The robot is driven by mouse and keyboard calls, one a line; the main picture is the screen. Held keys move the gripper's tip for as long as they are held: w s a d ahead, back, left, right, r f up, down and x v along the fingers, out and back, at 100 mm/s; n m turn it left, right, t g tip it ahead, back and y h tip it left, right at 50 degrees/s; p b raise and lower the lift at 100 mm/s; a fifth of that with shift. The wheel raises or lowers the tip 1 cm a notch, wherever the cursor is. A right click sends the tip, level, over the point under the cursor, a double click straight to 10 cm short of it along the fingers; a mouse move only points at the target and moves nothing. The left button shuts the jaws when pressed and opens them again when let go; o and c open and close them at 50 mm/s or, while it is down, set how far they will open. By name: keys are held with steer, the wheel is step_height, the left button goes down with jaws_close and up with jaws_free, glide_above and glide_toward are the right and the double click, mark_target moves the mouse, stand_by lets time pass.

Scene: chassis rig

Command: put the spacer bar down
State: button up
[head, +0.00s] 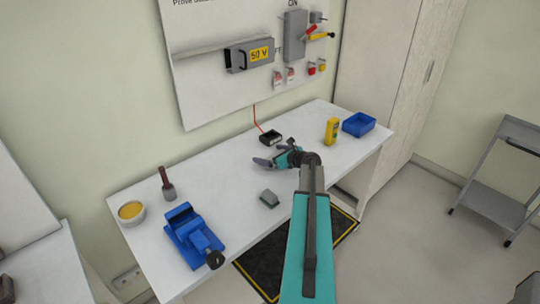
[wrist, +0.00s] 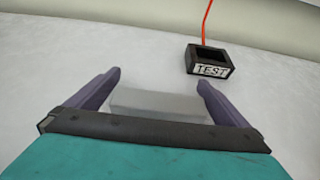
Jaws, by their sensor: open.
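A pale grey bar (wrist: 158,104), which looks like the spacer bar, lies between the two purple-grey fingers of my gripper (wrist: 160,82) in the wrist view. The gripper is open, with a finger near each end of the bar. I cannot tell whether either finger touches it. The bar appears to be at the white bench top, though its underside is hidden. In the head view my gripper (head: 271,154) is low over the middle of the white bench (head: 225,178), and the bar is not clear there.
A black TEST box (wrist: 209,62) with a red lead sits just beyond my gripper; it also shows in the head view (head: 270,137). A yellow meter (head: 332,131) and blue bin (head: 358,124) stand right. A grey-green block (head: 269,199) and blue vise (head: 192,236) are nearer left.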

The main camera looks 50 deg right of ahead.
steer(key=b+v, duration=0.3)
steer(key=v, duration=0.9)
stand_by(0.8)
